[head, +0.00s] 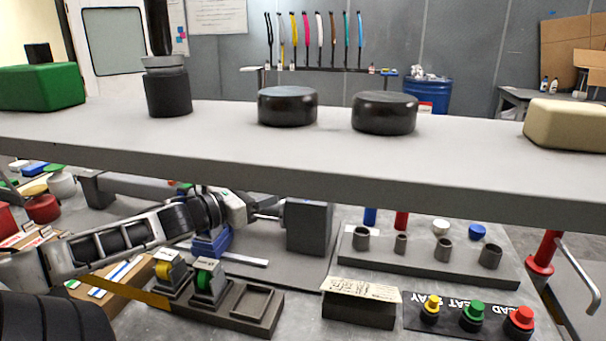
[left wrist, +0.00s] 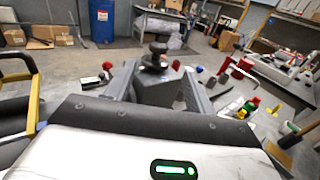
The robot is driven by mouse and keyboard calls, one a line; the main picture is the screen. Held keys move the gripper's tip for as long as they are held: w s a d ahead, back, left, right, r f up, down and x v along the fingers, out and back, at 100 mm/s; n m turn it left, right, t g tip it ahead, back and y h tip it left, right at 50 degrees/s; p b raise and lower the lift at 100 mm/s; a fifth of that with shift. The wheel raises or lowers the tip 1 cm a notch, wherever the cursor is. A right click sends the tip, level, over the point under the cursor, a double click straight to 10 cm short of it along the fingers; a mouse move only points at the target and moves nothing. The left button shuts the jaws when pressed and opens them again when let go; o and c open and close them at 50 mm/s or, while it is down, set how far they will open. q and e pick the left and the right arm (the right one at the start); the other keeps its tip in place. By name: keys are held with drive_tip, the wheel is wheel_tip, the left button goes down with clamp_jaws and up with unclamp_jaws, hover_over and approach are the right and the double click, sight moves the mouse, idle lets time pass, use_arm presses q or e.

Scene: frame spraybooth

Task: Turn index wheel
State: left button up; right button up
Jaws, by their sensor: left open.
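A dark grey box (head: 310,228) stands on the bench below the shelf in the head view. My left gripper (head: 266,217) reaches toward its left side from the left. In the left wrist view my open left gripper (left wrist: 160,72) has one finger on each side of a dark knob (left wrist: 154,58), which I take for the index wheel. It sits on a dark block (left wrist: 158,88). The fingers look apart from the knob, but contact cannot be told. The knob cannot be made out in the head view. My right gripper is not in view.
A grey shelf (head: 230,153) crosses above the arm, carrying black round parts (head: 287,106). A dark tray (head: 244,312) with spools lies in front. A rack with round sockets (head: 435,262) and a panel of coloured buttons (head: 471,316) are at the right.

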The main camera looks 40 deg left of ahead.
use_arm(q)
drive_tip(key=w, duration=0.2)
drive_tip(key=w+b, duration=0.1)
drive_tip(key=w, duration=0.2)
drive_tip(key=w+b, duration=0.1)
drive_tip(key=w, duration=0.1)
drive_tip(key=shift+w+d, duration=0.25)
drive_tip(key=shift+d, duration=0.05)
drive_tip(key=shift+w+d+r, duration=0.1)
drive_tip(key=shift+w+d, duration=0.05)
drive_tip(key=shift+w, duration=1.5)
drive_tip(key=shift+w+d+p, duration=0.15)
drive_tip(key=shift+w+p, duration=0.2)
drive_tip(key=shift+w, duration=0.55)
drive_tip(key=c, duration=0.9)
